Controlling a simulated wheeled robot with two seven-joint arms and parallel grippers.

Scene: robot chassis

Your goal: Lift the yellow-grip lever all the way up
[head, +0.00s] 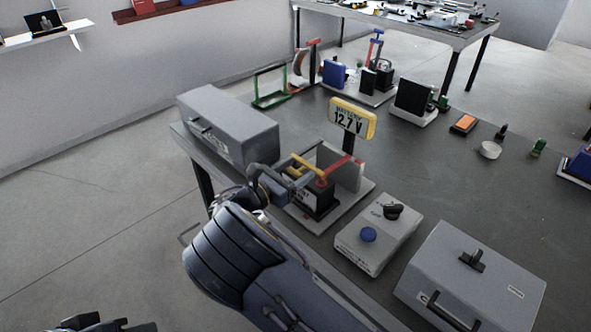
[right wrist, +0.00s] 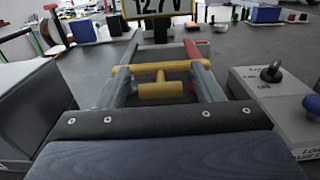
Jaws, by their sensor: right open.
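The yellow-grip lever (head: 306,164) is on a dark block unit beside a red lever (head: 336,168), under a yellow battery display reading 12.7 V (head: 353,120). My right gripper (head: 303,171) is open at this lever. In the right wrist view, the yellow grip (right wrist: 160,89) lies between the two fingers (right wrist: 162,62); a yellow crossbar shows just beyond it. I cannot tell whether a finger touches it. Dark parts, probably my left gripper (head: 103,325), are cut off at the bottom edge of the head view.
A long grey box (head: 228,128) stands left of the unit. A grey box with a blue button and black knob (head: 376,236) and a larger grey case (head: 470,277) stand to the right. Several devices line the table's far side.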

